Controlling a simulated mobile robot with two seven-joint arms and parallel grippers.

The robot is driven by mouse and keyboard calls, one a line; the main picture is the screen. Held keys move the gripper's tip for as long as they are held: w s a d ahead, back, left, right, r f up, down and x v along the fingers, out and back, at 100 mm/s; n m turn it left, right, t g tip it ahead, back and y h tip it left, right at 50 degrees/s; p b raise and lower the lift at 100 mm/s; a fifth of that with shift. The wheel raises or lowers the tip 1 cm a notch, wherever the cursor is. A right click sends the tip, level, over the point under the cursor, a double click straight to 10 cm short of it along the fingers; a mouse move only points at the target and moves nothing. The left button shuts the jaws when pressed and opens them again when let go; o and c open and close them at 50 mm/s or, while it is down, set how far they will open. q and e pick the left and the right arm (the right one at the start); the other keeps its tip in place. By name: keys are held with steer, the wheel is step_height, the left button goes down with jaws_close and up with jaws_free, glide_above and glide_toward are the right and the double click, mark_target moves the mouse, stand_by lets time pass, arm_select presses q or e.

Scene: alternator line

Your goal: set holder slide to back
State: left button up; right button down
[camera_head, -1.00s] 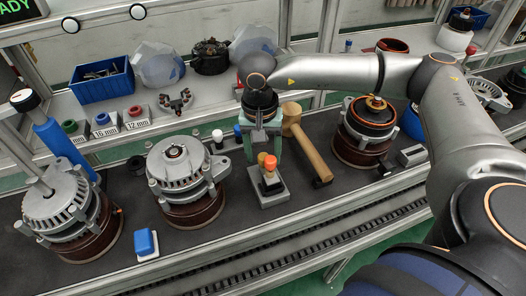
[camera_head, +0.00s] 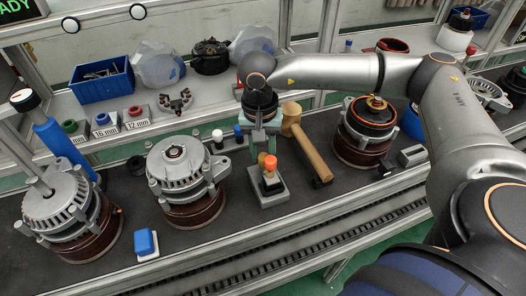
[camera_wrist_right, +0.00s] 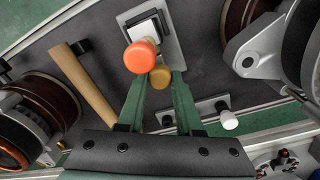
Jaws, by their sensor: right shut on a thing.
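The holder (camera_head: 270,201) is a small grey base with a dark block on the conveyor, in the middle of the head view. It carries an orange knob (camera_head: 270,162) and a yellow knob (camera_head: 262,157). The wrist view shows the orange knob (camera_wrist_right: 141,57), the yellow knob (camera_wrist_right: 160,76) and the grey base plate (camera_wrist_right: 170,22). My right gripper (camera_head: 264,152) reaches down from behind the holder. Its green fingers are shut on the yellow knob, with the orange knob just beyond the fingertips in the wrist view. My left gripper is not in view.
A wooden-handled mallet (camera_head: 311,151) lies just right of the holder. An alternator (camera_head: 180,170) stands to its left, another unit (camera_head: 365,130) to its right. A blue-topped block (camera_head: 146,243) lies front left.

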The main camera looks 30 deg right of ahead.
stand_by(0.7)
steer(key=shift+w+d+f+b, duration=0.15)
steer(key=shift+w+b, duration=0.25)
steer(key=shift+w, duration=0.3)
steer(key=shift+w+d, duration=0.1)
steer(key=shift+w, duration=0.25)
steer(key=shift+r, duration=0.25)
steer(key=c, duration=0.6)
jaws_free()
